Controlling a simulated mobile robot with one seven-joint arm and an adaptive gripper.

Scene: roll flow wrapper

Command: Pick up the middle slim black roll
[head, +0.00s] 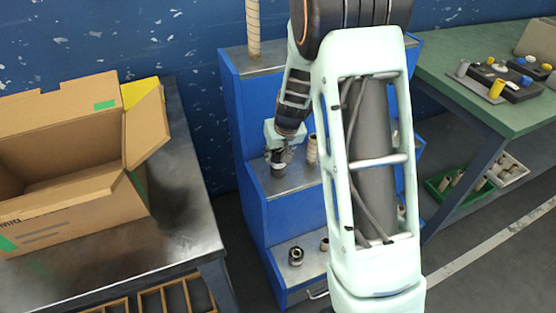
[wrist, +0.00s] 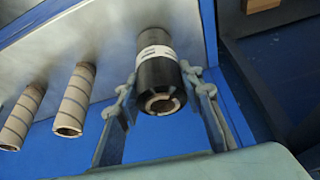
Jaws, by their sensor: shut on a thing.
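A black roll (wrist: 158,70) with a white label band and a pale hollow core fills the middle of the wrist view. My gripper (wrist: 160,92) has one finger on each side of it and is shut on it. In the head view my gripper (head: 279,155) reaches down to the middle step of the blue stepped stand (head: 251,190). The roll there is small and partly hidden by the fingers. I cannot tell whether its base touches the step.
Two tan striped rolls (wrist: 74,98) stand left of the black roll in the wrist view. Another black roll (head: 295,257) is on the lower step. A tall tan roll (head: 253,25) stands on top. An open cardboard box (head: 60,215) is on the metal table at left; a green bench (head: 480,115) is at right.

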